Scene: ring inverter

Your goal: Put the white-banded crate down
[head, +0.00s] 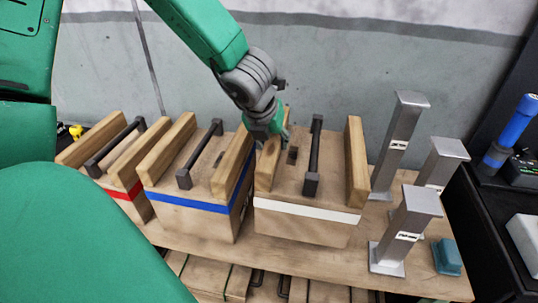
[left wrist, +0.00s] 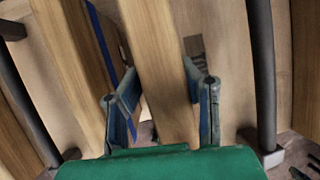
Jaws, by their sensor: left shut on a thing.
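The white-banded crate (head: 300,228) is a wooden box with two raised wooden side rails and a dark bar handle between them. It is upright at the middle of the bench in the head view; I cannot tell whether its base touches the bench top. My left gripper (head: 268,137) comes from above onto its left rail. In the left wrist view the left gripper (left wrist: 158,85) has one finger on each side of this rail (left wrist: 155,40) and is shut on it. The right gripper is not in view.
The blue-banded crate (head: 190,221) stands close to the left, and the red-banded crate (head: 133,206) beyond it. Several grey metal posts (head: 408,228) and a small teal block (head: 446,257) are to the right. A wall (head: 330,70) stands behind the wooden bench (head: 335,270).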

